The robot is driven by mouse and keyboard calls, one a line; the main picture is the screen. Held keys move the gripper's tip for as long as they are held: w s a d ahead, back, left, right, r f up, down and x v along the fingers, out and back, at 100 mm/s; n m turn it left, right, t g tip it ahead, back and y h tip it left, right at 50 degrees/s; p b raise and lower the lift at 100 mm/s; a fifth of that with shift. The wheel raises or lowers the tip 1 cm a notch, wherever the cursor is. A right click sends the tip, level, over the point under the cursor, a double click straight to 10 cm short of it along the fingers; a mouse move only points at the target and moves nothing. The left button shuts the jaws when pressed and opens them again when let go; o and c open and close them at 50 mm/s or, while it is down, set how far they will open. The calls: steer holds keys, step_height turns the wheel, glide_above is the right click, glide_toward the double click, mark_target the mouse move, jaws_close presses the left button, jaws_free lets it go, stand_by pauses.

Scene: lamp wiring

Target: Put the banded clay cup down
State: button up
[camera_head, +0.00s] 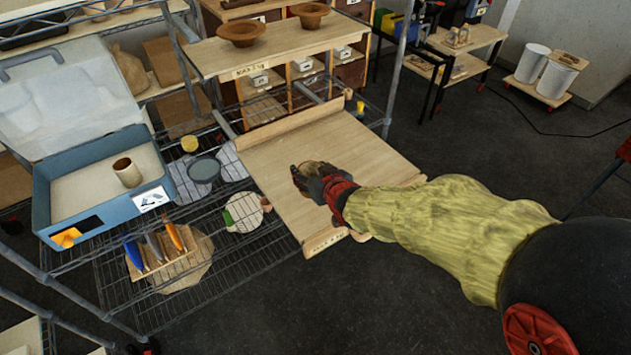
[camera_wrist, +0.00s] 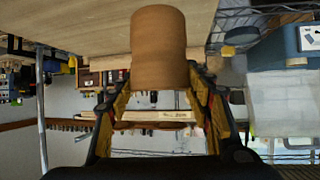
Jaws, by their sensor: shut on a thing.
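My gripper (camera_head: 318,182) is over the pale wooden board (camera_head: 275,165), shut on a brown clay cup. In the head view the gripper hides most of the cup; only a small tan part (camera_head: 319,167) shows. In the wrist view the cup (camera_wrist: 158,45) sits between the two fingers of my gripper (camera_wrist: 160,85), with the board (camera_wrist: 70,22) beyond it. The cup looks plain brown there, and I cannot make out a clear band. Whether its base touches the board I cannot tell.
To the left, an open blue case (camera_head: 95,238) holds a tan cup (camera_head: 127,172). A shelf with two brown bowls (camera_head: 241,32) stands behind. A metal post (camera_head: 402,60) rises at the back right.

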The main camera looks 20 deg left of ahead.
mark_target(316, 172)
steer(key=w+f, duration=0.2)
steer(key=f, duration=0.1)
steer(key=shift+w+d+f+b, duration=0.15)
steer(key=shift+w+d+b, duration=0.05)
steer(key=shift+w+b, duration=0.2)
steer(key=shift+w+f+b, duration=0.1)
steer(key=shift+f+b, duration=0.55)
steer(key=shift+f, duration=0.9)
steer(key=shift+f, duration=0.15)
steer(key=o, duration=1.4)
steer(key=shift+c, duration=0.2)
